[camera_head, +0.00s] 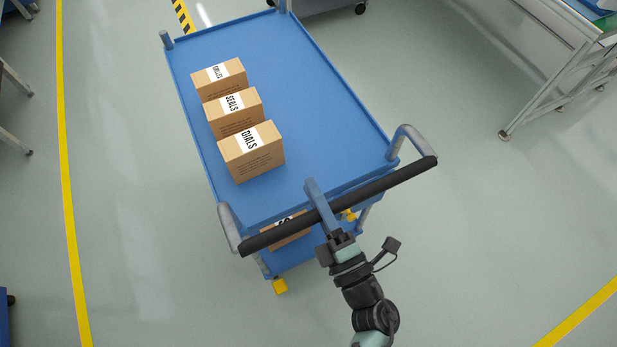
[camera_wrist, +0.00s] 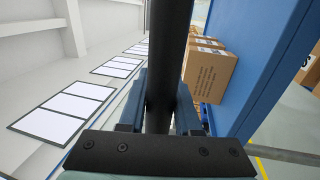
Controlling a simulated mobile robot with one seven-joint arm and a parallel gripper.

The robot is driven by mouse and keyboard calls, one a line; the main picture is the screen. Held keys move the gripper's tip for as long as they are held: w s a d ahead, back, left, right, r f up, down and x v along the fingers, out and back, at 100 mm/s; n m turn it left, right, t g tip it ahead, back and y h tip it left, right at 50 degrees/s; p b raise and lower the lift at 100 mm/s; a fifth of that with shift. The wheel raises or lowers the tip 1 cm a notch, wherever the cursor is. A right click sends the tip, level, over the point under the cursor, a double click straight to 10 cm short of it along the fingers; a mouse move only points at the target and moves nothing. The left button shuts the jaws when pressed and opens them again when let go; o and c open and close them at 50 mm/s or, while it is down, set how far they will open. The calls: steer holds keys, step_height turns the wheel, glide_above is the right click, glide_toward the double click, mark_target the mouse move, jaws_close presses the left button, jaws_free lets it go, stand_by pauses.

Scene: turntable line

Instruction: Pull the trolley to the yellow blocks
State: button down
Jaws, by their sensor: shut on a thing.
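The blue trolley (camera_head: 330,110) stands in the middle of the head view, with its black push bar (camera_head: 390,184) toward me. My gripper (camera_head: 322,208) is shut on the push bar, near its middle. In the wrist view the dark bar (camera_wrist: 172,70) runs between the two fingers of my gripper (camera_wrist: 160,105). Three cardboard boxes stand on the top deck: one marked DIALS (camera_head: 252,158), one marked SEALS (camera_head: 236,116) and a farther one (camera_head: 220,80). Another box (camera_head: 284,238) sits on the lower deck, partly hidden by the bar. The yellow blocks cannot be told for certain.
Yellow floor lines run at the left (camera_head: 68,180) and lower right (camera_head: 580,312). A metal-framed table (camera_head: 560,80) stands at the upper right. Yellow-and-black striped marking (camera_head: 183,16) lies beyond the trolley. The floor on both sides of the trolley is clear.

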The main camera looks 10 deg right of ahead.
steer(key=shift+s+d+f, duration=0.1)
steer(key=shift+s+f, duration=0.05)
steer(key=c, duration=1.1)
jaws_free()
steer(key=o, duration=0.5)
steer(key=shift+s, duration=0.2)
steer(key=shift+w, duration=0.1)
steer(key=b+v, duration=0.3)
steer(key=v, duration=1)
